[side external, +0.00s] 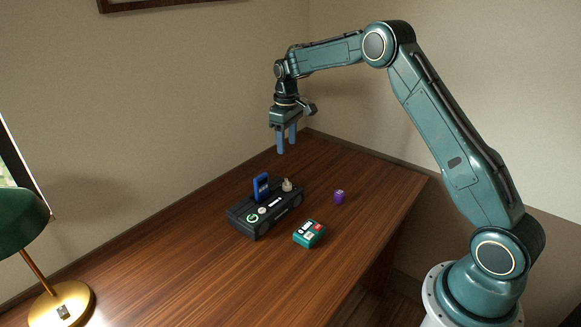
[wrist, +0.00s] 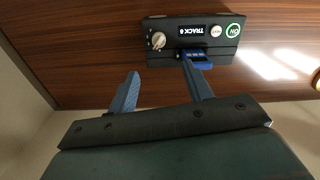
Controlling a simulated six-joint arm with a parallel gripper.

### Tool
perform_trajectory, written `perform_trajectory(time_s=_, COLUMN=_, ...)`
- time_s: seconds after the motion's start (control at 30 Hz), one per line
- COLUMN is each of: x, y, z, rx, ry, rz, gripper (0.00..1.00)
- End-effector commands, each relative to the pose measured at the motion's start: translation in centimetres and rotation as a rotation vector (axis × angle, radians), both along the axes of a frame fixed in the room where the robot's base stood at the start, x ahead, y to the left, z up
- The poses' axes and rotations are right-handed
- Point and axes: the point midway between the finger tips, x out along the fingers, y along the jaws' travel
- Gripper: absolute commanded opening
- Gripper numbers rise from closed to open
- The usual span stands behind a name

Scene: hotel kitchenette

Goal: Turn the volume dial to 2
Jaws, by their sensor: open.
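A black radio-like box (side external: 238,217) sits on the wooden desk. A blue card-like piece (side external: 261,186) stands upright from the box. My gripper (side external: 287,150) is open and empty, pointing down above and apart from the box; its blue fingers (wrist: 165,82) show in the wrist view.
A brass lamp (side external: 66,303) with a green shade stands at the left. The wooden desk (side external: 180,270) has free room in front.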

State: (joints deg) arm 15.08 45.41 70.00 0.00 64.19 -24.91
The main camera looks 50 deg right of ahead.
Motion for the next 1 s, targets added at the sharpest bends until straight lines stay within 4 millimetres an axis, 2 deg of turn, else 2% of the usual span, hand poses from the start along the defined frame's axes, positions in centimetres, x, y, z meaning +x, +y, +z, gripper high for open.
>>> perform_trajectory(time_s=0.57, x=0.2, y=-0.3, z=-2.0, rx=0.003, ry=0.009, rz=0.003, gripper=0.5)
perform_trajectory(time_s=0.77, x=0.2, y=-0.3, z=-4.3, rx=0.003, ry=0.011, rz=0.003, gripper=0.5)
perform_trajectory(time_s=1.0, x=0.2, y=-0.3, z=-7.9, rx=0.002, ry=0.01, rz=0.003, gripper=0.5)
